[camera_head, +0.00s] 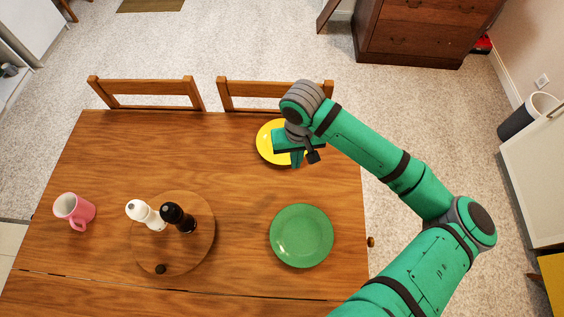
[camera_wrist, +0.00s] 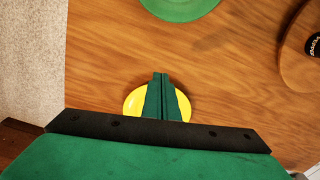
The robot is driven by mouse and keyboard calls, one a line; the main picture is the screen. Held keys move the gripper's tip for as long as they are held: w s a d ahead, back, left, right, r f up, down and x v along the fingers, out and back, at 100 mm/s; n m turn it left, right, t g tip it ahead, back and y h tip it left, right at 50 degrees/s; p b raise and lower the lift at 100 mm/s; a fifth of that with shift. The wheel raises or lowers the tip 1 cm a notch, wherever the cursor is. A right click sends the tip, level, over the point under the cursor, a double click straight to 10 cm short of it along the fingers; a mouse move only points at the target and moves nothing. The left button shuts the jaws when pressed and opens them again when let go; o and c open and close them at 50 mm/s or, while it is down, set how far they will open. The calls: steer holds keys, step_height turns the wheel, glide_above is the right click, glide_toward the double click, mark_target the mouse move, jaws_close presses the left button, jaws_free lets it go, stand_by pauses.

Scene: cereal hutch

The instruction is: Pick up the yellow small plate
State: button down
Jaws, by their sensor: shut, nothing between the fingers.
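The yellow small plate (camera_head: 265,142) lies on the wooden table near its far edge, in front of a chair. My gripper (camera_head: 297,163) is over the plate's right side and hides part of it. In the wrist view the yellow plate (camera_wrist: 133,103) shows on both sides of my gripper's fingers (camera_wrist: 160,78). The fingers are together with nothing between them. I cannot tell whether the fingertips touch the plate.
A green plate (camera_head: 301,236) lies nearer on the table (camera_head: 110,165). A round wooden board (camera_head: 190,258) holds a white shaker (camera_head: 146,214) and a black shaker (camera_head: 178,217). A pink mug (camera_head: 74,210) stands at left. Chair backs (camera_head: 146,87) line the far edge.

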mark_target(289, 169)
steer(key=f, duration=1)
steer(key=shift+s+a, duration=0.15)
steer(key=shift+a, duration=0.2)
steer(key=shift+w+a+r, duration=0.1)
steer(key=shift+w+a, duration=0.05)
steer(key=shift+w, duration=0.5)
steer(key=shift+w+a, duration=0.15)
steer(key=shift+w, duration=0.45)
steer(key=shift+w+a, duration=0.15)
steer(key=shift+w, duration=0.6)
